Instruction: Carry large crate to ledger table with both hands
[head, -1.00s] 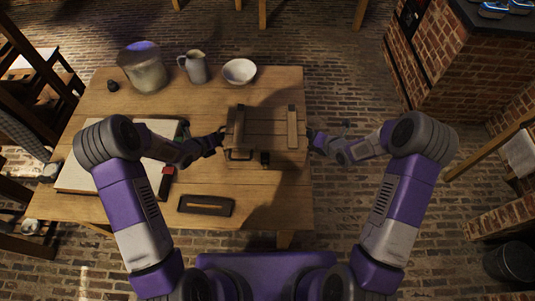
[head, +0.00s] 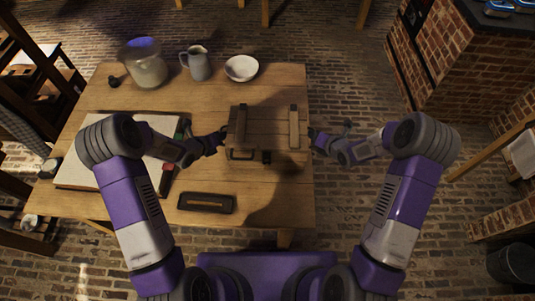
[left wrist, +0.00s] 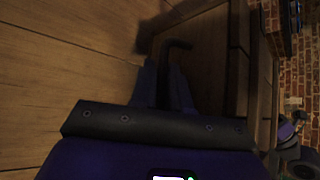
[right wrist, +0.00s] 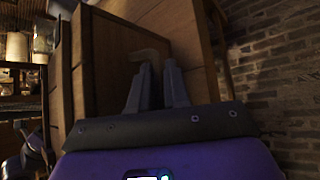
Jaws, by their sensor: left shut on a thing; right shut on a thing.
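The large wooden crate (head: 271,145) with two raised slats and a dark front handle is over the right part of the wooden ledger table (head: 265,210). I cannot tell whether it touches the tabletop. My left gripper (head: 225,135) is shut on the crate's left side, at a dark handle (left wrist: 178,44) in the left wrist view. My right gripper (head: 312,134) is shut on its right side, at a handle (right wrist: 147,56) in the right wrist view. The fingers hide part of both handles.
A glass jar (head: 148,70), a pitcher (head: 197,65) and a white bowl (head: 241,68) stand along the table's back. A brick counter (head: 460,60) stands at back right.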

